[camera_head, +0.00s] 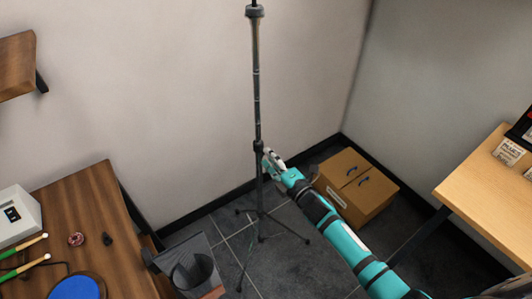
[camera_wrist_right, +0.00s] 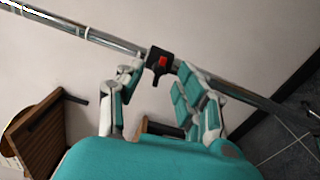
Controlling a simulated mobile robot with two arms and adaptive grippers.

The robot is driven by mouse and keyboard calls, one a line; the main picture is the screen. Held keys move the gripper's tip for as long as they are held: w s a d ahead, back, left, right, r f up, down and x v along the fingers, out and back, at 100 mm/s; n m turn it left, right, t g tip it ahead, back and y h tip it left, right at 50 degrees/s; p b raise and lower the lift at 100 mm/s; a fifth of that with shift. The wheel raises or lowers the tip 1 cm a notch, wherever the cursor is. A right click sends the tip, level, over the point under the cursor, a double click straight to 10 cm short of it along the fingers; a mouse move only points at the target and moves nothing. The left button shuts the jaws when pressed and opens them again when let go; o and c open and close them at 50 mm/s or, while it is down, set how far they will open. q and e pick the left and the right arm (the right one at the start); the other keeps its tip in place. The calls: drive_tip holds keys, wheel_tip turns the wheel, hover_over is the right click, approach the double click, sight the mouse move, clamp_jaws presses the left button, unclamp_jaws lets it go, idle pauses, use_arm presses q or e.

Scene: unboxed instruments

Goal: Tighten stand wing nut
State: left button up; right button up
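A dark metal stand (camera_head: 257,95) rises upright from thin tripod legs on the floor. A black collar (camera_head: 258,147) sits partway up its pole. In the right wrist view the pole (camera_wrist_right: 100,38) runs slantwise, and a black clamp with a red patch (camera_wrist_right: 160,61) sits on it. A small dark knob, likely the wing nut (camera_wrist_right: 156,80), sticks out from the clamp. My right gripper (camera_head: 268,157) is beside the pole at collar height. In the right wrist view its fingers (camera_wrist_right: 160,73) are apart, one on each side of the knob; contact cannot be told. My left gripper is out of view.
A cardboard box (camera_head: 352,190) stands on the floor right of the stand, near the wall corner. A dark bin (camera_head: 178,255) is at the lower left. A brown table (camera_head: 110,215) with drumsticks is left; a light wooden table (camera_head: 475,190) is right.

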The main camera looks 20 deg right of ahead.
drive_tip(key=shift+p+v, duration=0.65)
drive_tip(key=shift+v, duration=1.9)
